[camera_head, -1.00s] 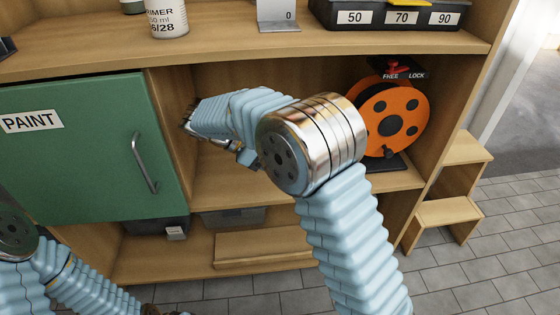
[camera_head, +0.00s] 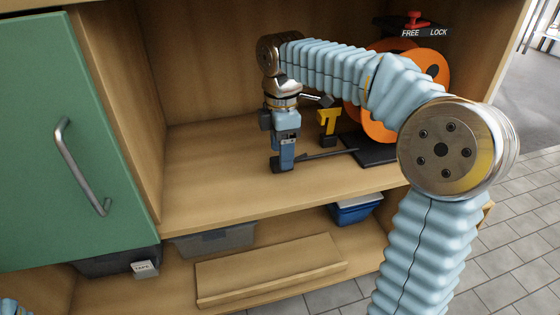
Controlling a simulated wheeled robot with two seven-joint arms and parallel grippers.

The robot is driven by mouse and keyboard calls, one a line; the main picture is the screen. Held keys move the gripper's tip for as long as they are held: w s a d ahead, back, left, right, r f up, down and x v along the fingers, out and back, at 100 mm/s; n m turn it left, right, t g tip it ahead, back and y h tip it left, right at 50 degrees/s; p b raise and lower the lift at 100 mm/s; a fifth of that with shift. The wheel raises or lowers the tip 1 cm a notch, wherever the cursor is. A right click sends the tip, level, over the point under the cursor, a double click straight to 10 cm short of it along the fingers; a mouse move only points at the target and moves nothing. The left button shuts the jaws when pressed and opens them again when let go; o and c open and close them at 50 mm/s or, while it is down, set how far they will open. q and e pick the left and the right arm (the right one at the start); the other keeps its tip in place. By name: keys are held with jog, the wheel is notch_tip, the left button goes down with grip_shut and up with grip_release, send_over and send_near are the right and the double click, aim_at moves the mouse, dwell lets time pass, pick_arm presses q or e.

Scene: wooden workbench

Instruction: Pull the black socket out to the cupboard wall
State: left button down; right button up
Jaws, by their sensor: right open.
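The orange cable reel (camera_head: 433,66) stands on a black base (camera_head: 372,149) at the right of the open cupboard shelf, partly hidden behind my right arm. A thin dark cable (camera_head: 325,154) runs left from it along the shelf. My right gripper (camera_head: 284,162) points down over the cable's left end and is open. A small dark piece there seems to be the black socket, but the fingers largely cover it, and I cannot tell it from the fingertips. A yellow bracket (camera_head: 328,118) stands between gripper and reel. My left gripper is out of view.
The cupboard's left side wall (camera_head: 120,110) stands left of the gripper, beside the green door (camera_head: 60,150) with its metal handle (camera_head: 82,168). The shelf (camera_head: 210,170) is bare between wall and gripper. A FREE/LOCK knob (camera_head: 413,20) tops the reel. Bins sit below.

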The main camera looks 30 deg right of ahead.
notch_tip(320, 180, down, 2)
jog(key=shift+f, duration=0.1)
grip_shut()
dwell(0.4)
